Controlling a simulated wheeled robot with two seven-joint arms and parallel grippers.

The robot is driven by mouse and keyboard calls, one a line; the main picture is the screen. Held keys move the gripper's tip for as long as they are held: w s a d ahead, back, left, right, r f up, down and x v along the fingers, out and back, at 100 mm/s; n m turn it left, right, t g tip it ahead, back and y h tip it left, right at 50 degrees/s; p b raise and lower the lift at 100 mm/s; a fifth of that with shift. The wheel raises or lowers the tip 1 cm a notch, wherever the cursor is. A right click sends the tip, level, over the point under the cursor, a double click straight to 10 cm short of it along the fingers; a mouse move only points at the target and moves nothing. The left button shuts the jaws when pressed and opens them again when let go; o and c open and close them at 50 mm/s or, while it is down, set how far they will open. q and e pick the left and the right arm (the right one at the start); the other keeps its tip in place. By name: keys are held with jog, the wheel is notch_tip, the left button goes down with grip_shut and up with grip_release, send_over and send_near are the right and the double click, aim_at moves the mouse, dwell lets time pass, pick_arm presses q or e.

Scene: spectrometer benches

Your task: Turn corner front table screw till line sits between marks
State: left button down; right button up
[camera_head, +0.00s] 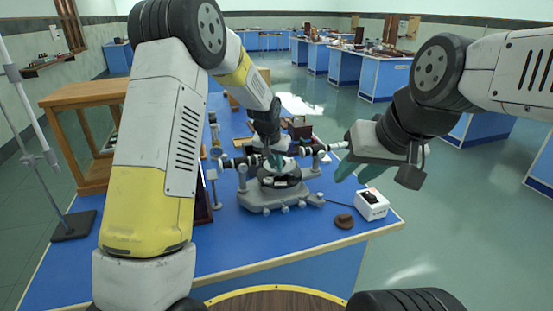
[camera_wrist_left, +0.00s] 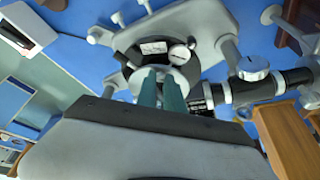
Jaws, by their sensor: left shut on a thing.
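The spectrometer (camera_head: 262,199) stands on the blue bench, with its grey base, dark round table and side tubes in view. In the left wrist view the dark round table (camera_wrist_left: 132,62) carries a white label (camera_wrist_left: 153,47) and a silver screw head (camera_wrist_left: 180,54). My left gripper (camera_head: 274,161) reaches down over the round table. Its teal fingers (camera_wrist_left: 161,72) are shut on a small table screw, mostly hidden between and behind the tips. The line and marks are too small to read. My right gripper (camera_head: 357,168) hangs empty right of the spectrometer; its finger gap is unclear.
A wooden glass case (camera_head: 88,95) and a stand base (camera_head: 73,225) are at left. A telescope tube (camera_wrist_left: 255,87) lies close beside my left fingers.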

pick_arm(q)
jog(key=shift+a+m+h, duration=0.1)
jog(key=shift+m+h, duration=0.2)
jog(key=shift+m, duration=0.3)
jog(key=c, duration=1.5)
grip_release()
jog(key=shift+o, duration=0.2)
jog(key=v, duration=0.7)
jog(key=shift+r, duration=0.4)
jog(key=shift+a, duration=0.1)
